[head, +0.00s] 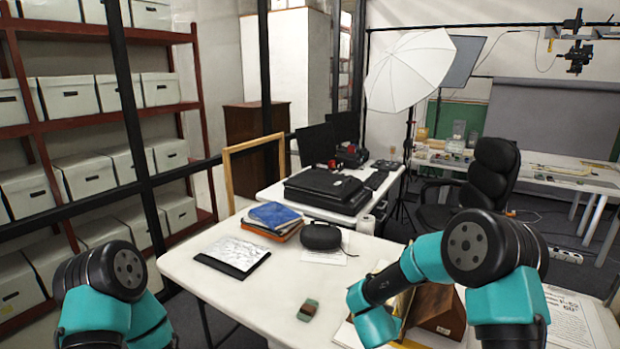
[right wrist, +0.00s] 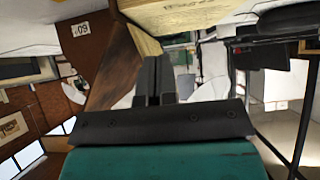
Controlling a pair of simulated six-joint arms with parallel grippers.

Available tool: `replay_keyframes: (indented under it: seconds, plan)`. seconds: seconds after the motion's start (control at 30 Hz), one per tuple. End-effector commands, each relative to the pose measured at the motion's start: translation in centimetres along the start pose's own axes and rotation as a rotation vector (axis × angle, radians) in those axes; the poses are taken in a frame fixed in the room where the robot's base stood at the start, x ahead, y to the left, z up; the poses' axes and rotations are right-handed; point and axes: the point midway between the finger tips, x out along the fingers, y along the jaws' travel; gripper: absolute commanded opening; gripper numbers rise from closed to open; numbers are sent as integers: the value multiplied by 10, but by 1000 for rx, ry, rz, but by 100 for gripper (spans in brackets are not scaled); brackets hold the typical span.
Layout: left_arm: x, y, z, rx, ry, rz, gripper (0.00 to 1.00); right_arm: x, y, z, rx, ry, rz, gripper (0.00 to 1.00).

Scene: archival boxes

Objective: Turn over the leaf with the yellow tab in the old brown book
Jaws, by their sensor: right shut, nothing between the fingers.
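My right gripper (right wrist: 154,80) shows in the right wrist view with its two dark fingers together and nothing between them. In the head view my right arm reaches over the right part of the table and hides what is beneath it; its fingers do not show there. A brown wedge-shaped thing (head: 437,309) stands partly behind that arm; I cannot tell whether it is the old brown book. I cannot make out a leaf with a yellow tab in either view. My left arm is at the lower left of the head view, its gripper out of sight.
The white table (head: 225,287) carries a drawing on a dark board (head: 232,254), stacked books (head: 271,220), a black case (head: 321,236) and a small green-and-brown block (head: 307,310). A printed sheet (head: 570,320) lies at the right. The table's left front is mostly clear.

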Motion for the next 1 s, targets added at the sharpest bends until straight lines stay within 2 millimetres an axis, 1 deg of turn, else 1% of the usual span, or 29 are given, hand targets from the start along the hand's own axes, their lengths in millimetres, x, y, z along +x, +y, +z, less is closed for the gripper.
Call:
replay_keyframes:
  seconds: [0.27, 0.6, 1.0]
  plan:
    - [0, 0, 0, 0, 0, 0, 30, 0, 1, 0, 0, 0, 0, 0]
    - [0, 0, 0, 0, 0, 0, 30, -5, 13, -6, 0, 0, 0, 0]
    - [0, 0, 0, 0, 0, 0, 30, -5, 16, -7, 0, 0, 0, 0]
